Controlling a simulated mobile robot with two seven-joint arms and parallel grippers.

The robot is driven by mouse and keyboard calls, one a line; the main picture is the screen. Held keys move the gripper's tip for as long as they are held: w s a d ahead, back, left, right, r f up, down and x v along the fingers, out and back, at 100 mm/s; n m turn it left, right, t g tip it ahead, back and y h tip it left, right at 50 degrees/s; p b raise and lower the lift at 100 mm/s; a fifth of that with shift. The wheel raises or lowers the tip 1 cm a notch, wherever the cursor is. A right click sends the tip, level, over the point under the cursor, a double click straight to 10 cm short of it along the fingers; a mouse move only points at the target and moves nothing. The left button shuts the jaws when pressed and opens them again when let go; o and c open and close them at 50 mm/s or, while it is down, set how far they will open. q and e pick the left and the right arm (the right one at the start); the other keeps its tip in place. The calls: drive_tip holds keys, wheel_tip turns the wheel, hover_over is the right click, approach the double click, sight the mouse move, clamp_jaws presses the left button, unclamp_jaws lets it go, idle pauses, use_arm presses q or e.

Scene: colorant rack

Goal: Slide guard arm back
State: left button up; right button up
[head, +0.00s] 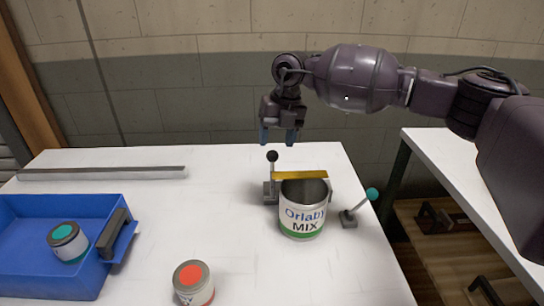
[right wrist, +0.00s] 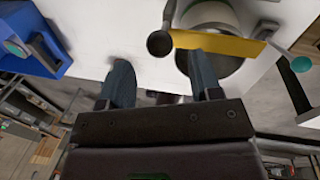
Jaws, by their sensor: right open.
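A lever with a black knob (head: 272,156) stands at the bar's left end; the knob shows in the right wrist view (right wrist: 160,43). My right gripper (head: 278,138) is open and empty, with its fingers pointing down. In the head view it appears just above and behind the knob, apart from it. In the right wrist view the knob appears between the fingertips (right wrist: 160,70). My left gripper is out of view.
A lever with a teal knob (head: 372,194) stands right of the can. A small can with a red-orange lid (head: 193,282) stands at the front. A blue bin (head: 30,205) holds a teal-lidded can (head: 67,240). A grey rail (head: 100,173) lies at the back left.

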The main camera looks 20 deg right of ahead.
sight(274, 151)
drive_tip(key=shift+a+f+b, duration=0.2)
drive_tip(key=shift+a+f, duration=0.05)
drive_tip(key=shift+f, duration=1.05)
drive_tip(key=shift+a+f+b, duration=0.15)
drive_tip(key=shift+a+f, duration=0.1)
drive_tip(key=shift+f, duration=1.05)
clamp_jaws()
drive_tip(key=shift+w+d+b, duration=0.2)
drive_tip(key=shift+w, duration=0.5)
drive_tip(key=shift+w+d+b, duration=0.2)
drive_tip(key=shift+w, duration=0.55)
drive_tip(key=shift+w+d+b, duration=0.2)
drive_tip(key=shift+w, duration=0.5)
